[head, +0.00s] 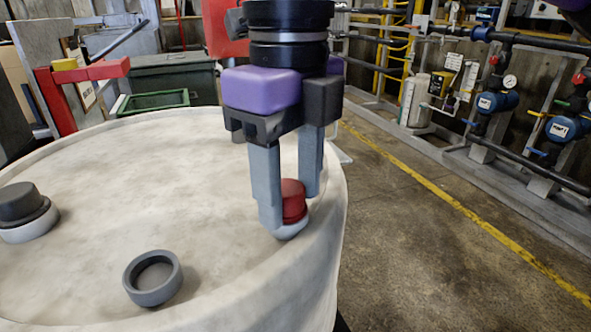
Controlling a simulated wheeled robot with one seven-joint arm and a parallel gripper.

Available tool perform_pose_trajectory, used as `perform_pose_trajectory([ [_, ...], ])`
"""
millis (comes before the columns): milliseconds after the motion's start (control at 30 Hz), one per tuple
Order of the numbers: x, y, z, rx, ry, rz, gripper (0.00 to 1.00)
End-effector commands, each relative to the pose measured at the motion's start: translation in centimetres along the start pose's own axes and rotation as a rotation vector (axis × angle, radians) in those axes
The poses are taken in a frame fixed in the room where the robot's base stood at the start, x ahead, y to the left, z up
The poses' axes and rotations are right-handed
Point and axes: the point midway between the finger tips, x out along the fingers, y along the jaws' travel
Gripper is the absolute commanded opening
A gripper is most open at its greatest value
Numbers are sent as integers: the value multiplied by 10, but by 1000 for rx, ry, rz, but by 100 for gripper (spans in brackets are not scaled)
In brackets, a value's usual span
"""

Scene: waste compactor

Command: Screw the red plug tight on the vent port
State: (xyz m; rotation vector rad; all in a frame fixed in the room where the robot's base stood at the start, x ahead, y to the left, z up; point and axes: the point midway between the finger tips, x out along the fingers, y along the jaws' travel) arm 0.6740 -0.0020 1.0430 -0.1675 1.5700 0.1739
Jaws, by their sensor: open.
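The red plug (293,201) sits upright on a short, pale vent port (292,231) near the right edge of a round white top. My gripper (292,205) points down over it, with its two grey fingers on either side of the plug. The fingers are open. The near finger covers the plug's left side, and I cannot tell whether either finger touches it. How far the plug is screwed down does not show.
The white round top (150,190) also bears an open grey ring (153,278) at the front and a dark-capped pale port (26,212) at the left. A green bin (160,80) and red-and-grey frame stand behind. Pipes with blue gauges (497,101) line the right wall. The floor at right is clear.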

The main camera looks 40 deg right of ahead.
Motion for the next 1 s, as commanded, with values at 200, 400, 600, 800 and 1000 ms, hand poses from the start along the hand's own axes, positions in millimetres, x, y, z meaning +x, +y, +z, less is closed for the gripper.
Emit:
perform_pose_trajectory([
  [200, -5, -12, -2, -103, -4, -9, 62],
  [400, -6, -10, 3, -363, -4, -7, 62],
  [600, -5, -8, 6, -473, -5, -7, 62],
  [800, -6, -1, 6, -719, -4, -4, 62],
  [1000, -5, 3, 7, -890, -4, -7, 62],
])
